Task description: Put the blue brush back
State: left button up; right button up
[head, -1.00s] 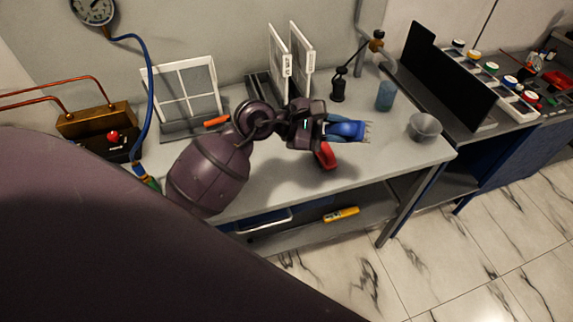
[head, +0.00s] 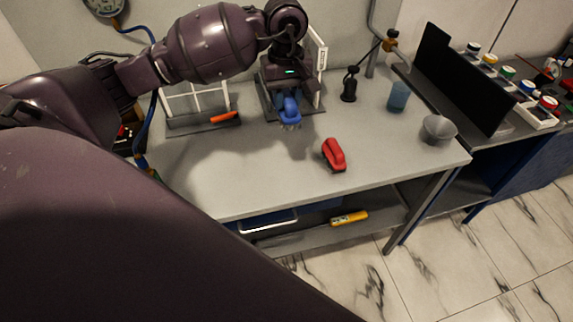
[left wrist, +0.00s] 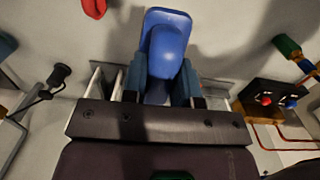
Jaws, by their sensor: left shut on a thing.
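The blue brush (head: 290,109) is held by my left gripper (head: 284,94), with its bristles pointing down and toward the front, above the back middle of the grey workbench (head: 250,180). In the left wrist view the blue brush (left wrist: 165,48) sits between the two fingers of the left gripper (left wrist: 162,88). A red brush (head: 334,154) lies on the bench to the right; its edge also shows in the left wrist view (left wrist: 94,8). The rack with white panels (head: 320,55) behind the gripper is partly hidden by my arm. My right gripper is not in view.
A white window-like frame (head: 202,105) with an orange-handled tool (head: 224,117) stands at the back left. A black stand (head: 349,85), a blue cup (head: 398,95) and a grey bowl (head: 438,129) are at the right. The bench's front middle is clear.

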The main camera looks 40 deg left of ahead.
pick_arm(q)
notch_tip(320, 180, down, 16)
jog(key=shift+p, duration=0.35)
notch_tip(320, 180, down, 3)
jog(key=shift+f, duration=0.35)
jog(key=o, duration=0.8)
jog(key=shift+o, duration=0.5)
